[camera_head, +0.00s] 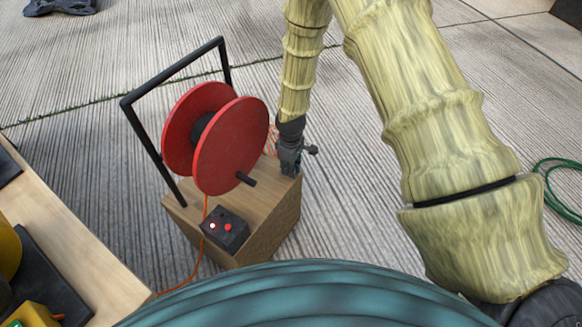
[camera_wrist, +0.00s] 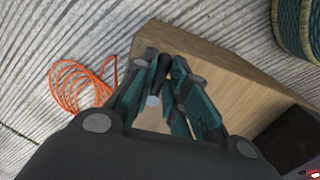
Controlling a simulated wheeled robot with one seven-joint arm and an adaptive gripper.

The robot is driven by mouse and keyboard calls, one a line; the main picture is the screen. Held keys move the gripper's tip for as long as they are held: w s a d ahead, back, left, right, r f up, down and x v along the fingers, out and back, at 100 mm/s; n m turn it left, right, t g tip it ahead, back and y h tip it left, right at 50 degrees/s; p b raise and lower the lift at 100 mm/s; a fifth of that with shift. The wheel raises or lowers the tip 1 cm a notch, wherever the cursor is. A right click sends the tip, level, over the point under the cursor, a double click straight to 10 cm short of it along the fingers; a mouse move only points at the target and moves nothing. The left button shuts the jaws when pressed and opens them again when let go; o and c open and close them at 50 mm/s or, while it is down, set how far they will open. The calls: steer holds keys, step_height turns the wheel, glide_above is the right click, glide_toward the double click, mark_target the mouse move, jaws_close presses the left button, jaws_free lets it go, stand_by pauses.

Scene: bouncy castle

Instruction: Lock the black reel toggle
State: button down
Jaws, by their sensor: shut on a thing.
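The reel (camera_head: 230,145) has red discs and stands in a black frame on a wooden box. My gripper (camera_head: 290,168) is at the box's back right corner, pointing down. In the wrist view, its teal fingers (camera_wrist: 168,75) are closed around a slim black lever with a pale end, which looks like the black reel toggle (camera_wrist: 157,78). In the head view my gripper hides the lever, so its exact angle cannot be told there.
The wooden box (camera_head: 262,222) carries a black control box (camera_head: 226,230) with a lit button and a red one. A black peg (camera_head: 246,179) sticks out by the reel. An orange cable (camera_wrist: 75,88) lies coiled on the ground. A wooden table (camera_head: 70,250) is at left.

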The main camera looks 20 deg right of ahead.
steer(key=n+p, duration=0.1)
steer(key=n, duration=0.1)
steer(key=n+p, duration=0.1)
steer(key=shift+w+d+r+p, duration=0.25)
steer(key=shift+w+d+p, duration=0.05)
steer(key=shift+w+p, duration=0.1)
steer(key=n+p, duration=0.1)
steer(key=w+n+p, duration=0.1)
steer(key=n, duration=0.1)
steer(key=shift+d+n, duration=0.2)
steer(key=shift+n, duration=0.1)
steer(key=n+p, duration=0.1)
steer(key=n, duration=0.1)
steer(key=shift+w+d+f+n+p, duration=0.1)
steer(key=shift+w+n+p, duration=0.2)
steer(key=shift+w+p, duration=0.1)
steer(key=shift+w+f+n+p, duration=0.1)
steer(key=shift+w+n+p, duration=0.25)
steer(key=shift+n, duration=0.6)
steer(key=shift+w+n+p, duration=0.2)
steer(key=shift+n+p, duration=0.15)
steer(key=shift+n, duration=0.6)
steer(key=shift+w, duration=0.1)
steer(key=c, duration=1.5)
jaws_free()
steer(key=shift+o, duration=0.2)
step_height(320, 180, up, 12)
